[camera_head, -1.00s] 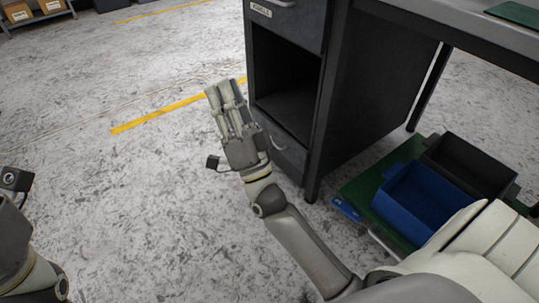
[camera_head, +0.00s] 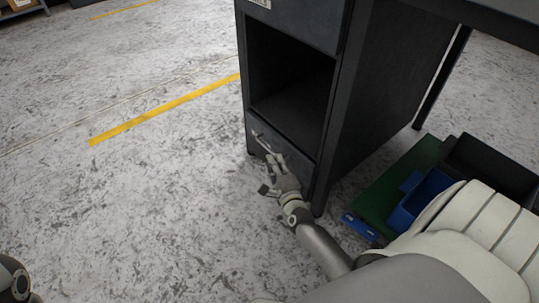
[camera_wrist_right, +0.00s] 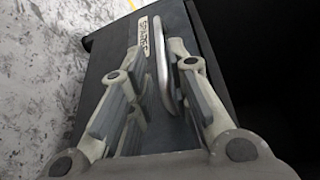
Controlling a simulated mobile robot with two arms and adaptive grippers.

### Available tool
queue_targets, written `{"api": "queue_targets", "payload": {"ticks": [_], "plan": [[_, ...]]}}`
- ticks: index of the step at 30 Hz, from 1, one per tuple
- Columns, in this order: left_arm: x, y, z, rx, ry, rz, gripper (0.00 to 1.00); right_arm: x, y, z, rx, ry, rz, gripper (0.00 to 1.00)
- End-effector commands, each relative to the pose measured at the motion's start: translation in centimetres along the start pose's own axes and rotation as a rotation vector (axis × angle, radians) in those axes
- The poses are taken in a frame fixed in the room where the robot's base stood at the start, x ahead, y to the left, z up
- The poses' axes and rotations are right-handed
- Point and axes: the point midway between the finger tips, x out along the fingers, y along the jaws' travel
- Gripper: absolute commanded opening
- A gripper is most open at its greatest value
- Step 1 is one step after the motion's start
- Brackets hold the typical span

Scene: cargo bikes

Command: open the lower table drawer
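The lower drawer (camera_head: 302,159) is the dark front at the bottom of the cabinet, below an open compartment; it looks closed. In the right wrist view its front (camera_wrist_right: 112,62) carries a label reading SPARES (camera_wrist_right: 145,40) and a pale metal bar handle (camera_wrist_right: 163,62). My right gripper (camera_head: 272,158) is at the drawer front in the head view. In the right wrist view its fingers (camera_wrist_right: 158,75) are apart, one on each side of the handle. I cannot tell whether either finger touches it. Only part of my left arm shows at the lower left; its fingers are out of view.
The cabinet (camera_head: 375,100) stands under a table, with an empty open compartment (camera_head: 290,80) above the lower drawer. A green board (camera_head: 400,180), a blue bin (camera_head: 425,195) and a black bin (camera_head: 490,165) lie right of it. The floor to the left is clear.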

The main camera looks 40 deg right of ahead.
Motion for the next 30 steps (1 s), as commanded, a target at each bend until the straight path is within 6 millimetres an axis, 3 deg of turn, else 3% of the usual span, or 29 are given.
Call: {"api": "queue_targets", "payload": {"ticks": [3,10,20,25,30], "plan": [[0.1,0.2,-0.6,0.004,0.032,0.011,0.00,2.4,0.3,0.0,0.001,0.000,-0.003,0.18],[0.9,0.5,-1.3,0.008,0.064,0.024,0.00,4.9,0.2,0.0,-0.001,-0.001,0.000,0.18],[1.1,0.5,-1.4,0.009,0.070,0.027,0.00,5.4,0.0,0.1,-0.002,-0.001,0.000,0.18],[1.1,0.5,-1.4,0.009,0.070,0.027,0.00,5.3,0.0,0.1,-0.002,-0.001,0.000,0.01],[1.1,0.5,-1.4,0.009,0.070,0.027,0.00,5.3,0.0,0.1,-0.002,-0.001,0.000,0.00]]}}
